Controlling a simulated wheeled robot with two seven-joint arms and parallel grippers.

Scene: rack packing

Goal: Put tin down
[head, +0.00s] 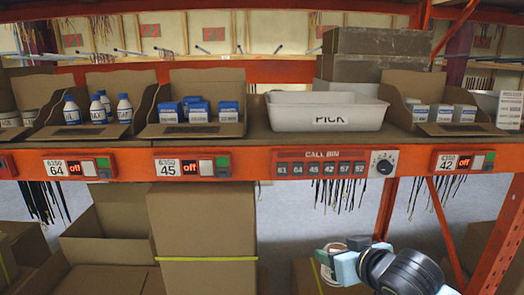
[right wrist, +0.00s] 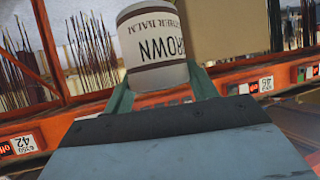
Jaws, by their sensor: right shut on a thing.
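In the head view my right gripper (head: 341,264) is low at the right of centre, below the front beam of the shelf. The tin also shows there as a pale round shape (head: 324,259), partly hidden by the gripper. My left gripper is not in view.
A white bin marked PICK (head: 270,113) stands on the orange shelf (head: 235,163). Open cartons hold blue-capped bottles (head: 99,108), blue boxes (head: 199,110) and grey-blue boxes (head: 442,113). Tall cardboard boxes (head: 203,225) stand below. An orange upright (head: 386,208) is near my right arm.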

